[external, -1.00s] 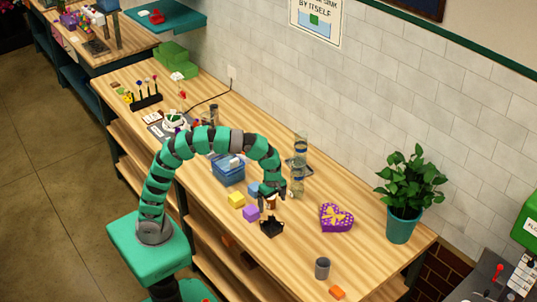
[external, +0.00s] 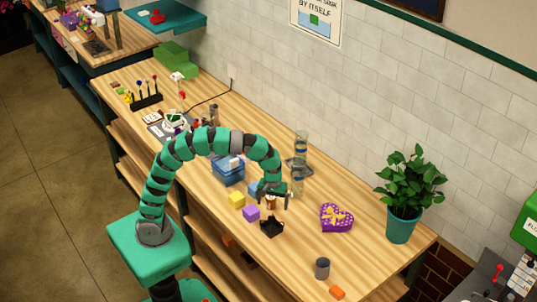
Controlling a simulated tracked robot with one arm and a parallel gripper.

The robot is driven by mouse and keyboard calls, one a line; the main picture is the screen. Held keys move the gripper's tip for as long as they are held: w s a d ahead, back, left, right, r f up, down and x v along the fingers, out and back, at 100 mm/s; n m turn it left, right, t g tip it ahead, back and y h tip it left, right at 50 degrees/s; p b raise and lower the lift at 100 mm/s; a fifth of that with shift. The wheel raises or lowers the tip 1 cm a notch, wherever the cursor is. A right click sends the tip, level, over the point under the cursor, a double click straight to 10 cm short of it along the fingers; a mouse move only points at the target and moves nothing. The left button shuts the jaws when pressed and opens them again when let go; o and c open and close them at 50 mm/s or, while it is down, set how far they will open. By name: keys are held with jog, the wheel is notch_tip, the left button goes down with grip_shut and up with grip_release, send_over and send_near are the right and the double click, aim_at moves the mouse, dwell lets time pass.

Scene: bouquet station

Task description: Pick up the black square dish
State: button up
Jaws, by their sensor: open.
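A purple block (external: 251,213) and a yellow block (external: 237,199) lie left of the dish. A purple heart box (external: 336,218) is to the right. A grey cup (external: 322,268) and an orange block (external: 337,292) are nearer the front. Glass cylinders (external: 299,165) stand behind.

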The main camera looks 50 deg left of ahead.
aim_at(273, 217)
jog(key=m, duration=0.6)
jog(key=shift+d, duration=0.1)
jog(key=m, duration=0.6)
jog(key=shift+d+m+b, duration=0.1)
jog(key=shift+m+b, duration=0.2)
jog(key=shift+b, duration=0.05)
jog(key=m, duration=0.6)
jog(key=shift+s+d, duration=0.1)
jog(key=m, duration=0.6)
notch_tip(273, 217, down, 9)
jog(key=shift+r+b, duration=0.15)
jog(key=shift+b, duration=0.3)
jog(key=shift+s+a+f, duration=0.1)
jog(key=shift+a+f, duration=0.1)
jog(key=shift+f, duration=0.65)
jog(key=shift+w+a+f, duration=0.1)
jog(key=shift+a+f, duration=0.1)
jog(key=shift+f, duration=0.7)
jog(key=shift+s+a+f, duration=0.1)
jog(key=shift+a+f, duration=0.1)
jog(key=shift+f, duration=0.65)
jog(key=c, duration=2.1)
